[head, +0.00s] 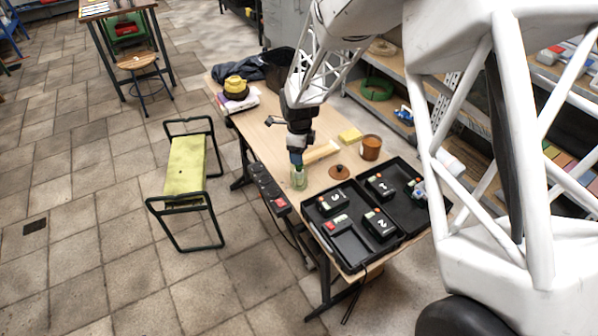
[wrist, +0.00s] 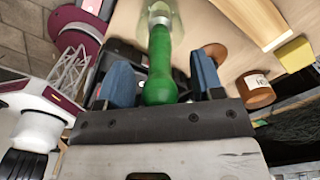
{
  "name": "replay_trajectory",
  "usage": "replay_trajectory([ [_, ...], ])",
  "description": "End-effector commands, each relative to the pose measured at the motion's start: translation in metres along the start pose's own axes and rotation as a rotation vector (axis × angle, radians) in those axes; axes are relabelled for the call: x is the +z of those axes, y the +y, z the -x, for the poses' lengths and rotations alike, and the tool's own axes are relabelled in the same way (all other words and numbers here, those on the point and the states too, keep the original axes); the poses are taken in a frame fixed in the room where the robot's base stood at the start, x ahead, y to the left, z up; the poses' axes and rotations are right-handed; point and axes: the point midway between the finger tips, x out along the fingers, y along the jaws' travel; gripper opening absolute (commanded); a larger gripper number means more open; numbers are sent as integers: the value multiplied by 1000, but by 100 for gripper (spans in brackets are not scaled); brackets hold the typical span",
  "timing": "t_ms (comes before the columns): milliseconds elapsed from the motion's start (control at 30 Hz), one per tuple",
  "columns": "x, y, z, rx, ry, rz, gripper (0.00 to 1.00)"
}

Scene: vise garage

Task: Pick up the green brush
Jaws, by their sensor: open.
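The green brush (wrist: 160,65) shows in the wrist view as a thick green handle with a rounded end toward my gripper. Its far end reaches into a clear jar (wrist: 153,7). The jar stands on the workbench in the head view (head: 299,180), with a greenish tint. My gripper (wrist: 161,78) is open, with one blue finger on each side of the handle. Gaps show between the fingers and the handle. In the head view my gripper (head: 296,158) points down just above the jar and hides the handle.
On the workbench (head: 262,137), a wooden block (head: 322,152), yellow sponge (head: 350,135), brown cup (head: 370,148) and round brown disc (head: 339,172) lie right of the jar. An open black case (head: 336,246) with several numbered boxes is in front. A yellow-topped stool (head: 187,165) stands left.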

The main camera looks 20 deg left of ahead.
Motion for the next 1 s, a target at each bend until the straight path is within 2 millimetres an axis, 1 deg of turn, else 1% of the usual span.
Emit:
replay_trajectory([
  [100,0,0,0,0,0,0,61],
  [133,0,0,0,0,0,0,59],
  [467,0,0,0,0,0,0,9],
  [500,0,0,0,0,0,0,7],
  [767,0,0,2,0,0,0,7],
  [867,0,0,6,-1,0,0,7],
  [1000,0,0,18,-1,-1,0,7],
])
